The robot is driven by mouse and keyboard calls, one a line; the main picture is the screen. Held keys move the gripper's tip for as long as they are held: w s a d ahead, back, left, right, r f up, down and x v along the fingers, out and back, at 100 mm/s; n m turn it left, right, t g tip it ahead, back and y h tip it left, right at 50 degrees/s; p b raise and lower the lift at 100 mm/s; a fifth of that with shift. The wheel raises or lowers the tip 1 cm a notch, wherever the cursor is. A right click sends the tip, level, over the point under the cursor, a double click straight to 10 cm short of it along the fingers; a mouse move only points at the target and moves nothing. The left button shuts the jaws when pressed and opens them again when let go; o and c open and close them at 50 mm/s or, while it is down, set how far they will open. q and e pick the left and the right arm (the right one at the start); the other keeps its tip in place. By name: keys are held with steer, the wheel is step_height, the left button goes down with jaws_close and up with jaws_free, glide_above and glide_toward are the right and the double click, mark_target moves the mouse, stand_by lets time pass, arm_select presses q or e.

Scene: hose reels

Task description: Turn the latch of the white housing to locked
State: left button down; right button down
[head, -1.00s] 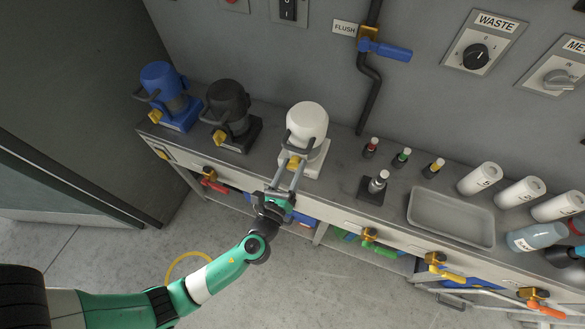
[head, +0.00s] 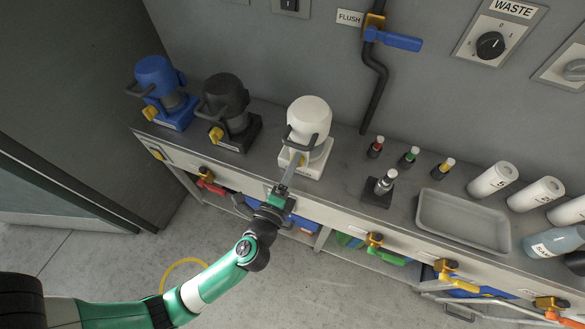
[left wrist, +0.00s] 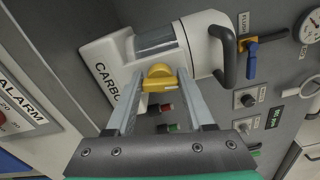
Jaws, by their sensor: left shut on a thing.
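The white housing (head: 309,116) stands on the bench with a dark curved handle at its front. Its yellow latch (left wrist: 160,78) sits low on the front, beside lettering that begins "CARBO" in the left wrist view. The housing's white body (left wrist: 207,45) also shows there. My left gripper (head: 296,160) reaches up from the front of the bench, with its two fingers on either side of the latch, shut on it. In the head view the fingers cover most of the latch. The latch's lock marks cannot be read. My right gripper is out of view.
A black housing (head: 229,112) and a blue housing (head: 160,88), each with a yellow latch, stand to the left. Small capped bottles and a grey tray (head: 463,222) are to the right. A black pipe with a blue-handled valve (head: 393,39) runs down the wall.

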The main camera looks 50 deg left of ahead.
arm_select(q)
steer(key=shift+f+n+b, duration=0.1)
steer(key=shift+n+b, duration=0.35)
steer(key=shift+n, duration=0.65)
steer(key=shift+c, duration=1.4)
jaws_free()
